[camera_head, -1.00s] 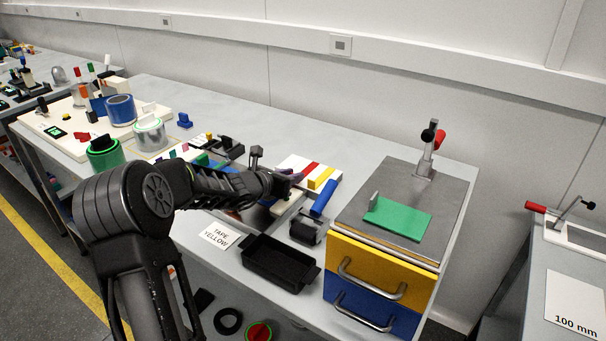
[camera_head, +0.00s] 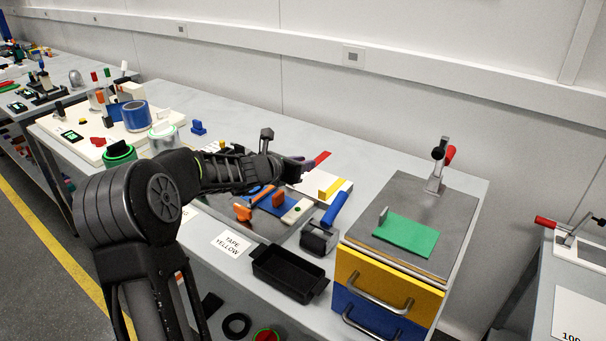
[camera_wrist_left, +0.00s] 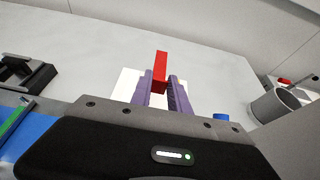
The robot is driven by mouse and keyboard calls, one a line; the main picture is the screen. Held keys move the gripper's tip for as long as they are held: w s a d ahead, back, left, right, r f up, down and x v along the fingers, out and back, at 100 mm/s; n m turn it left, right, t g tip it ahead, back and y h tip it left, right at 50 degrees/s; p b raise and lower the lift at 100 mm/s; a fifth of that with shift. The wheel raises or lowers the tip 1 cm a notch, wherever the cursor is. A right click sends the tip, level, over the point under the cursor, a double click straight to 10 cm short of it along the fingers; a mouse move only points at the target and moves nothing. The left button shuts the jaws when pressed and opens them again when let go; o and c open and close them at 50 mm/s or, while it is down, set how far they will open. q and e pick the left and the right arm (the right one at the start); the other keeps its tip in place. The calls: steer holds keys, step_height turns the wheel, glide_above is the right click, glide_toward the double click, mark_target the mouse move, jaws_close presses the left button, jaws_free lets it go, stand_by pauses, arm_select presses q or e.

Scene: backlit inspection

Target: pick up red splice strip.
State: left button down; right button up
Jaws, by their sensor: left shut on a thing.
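The red splice strip (camera_head: 321,157) shows just beyond my left gripper (camera_head: 303,165) in the head view, above a white block that also bears a yellow strip (camera_head: 330,188). In the left wrist view the red strip (camera_wrist_left: 160,70) stands up between the two purple fingers of my left gripper (camera_wrist_left: 160,90). The gripper is shut on it. The strip's lower end is hidden between the fingers. The white block (camera_wrist_left: 124,88) lies below. The head view does not show the right gripper.
A black tray (camera_head: 290,274) and a "TAPE YELLOW" card (camera_head: 232,244) lie at the table's front edge. A yellow and blue drawer unit (camera_head: 385,290) bears a green sheet (camera_head: 406,236). The table's back strip is clear.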

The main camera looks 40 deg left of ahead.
arm_select(q)
step_height(320, 180, up, 3)
steer(key=shift+f, duration=0.2)
stand_by(0.5)
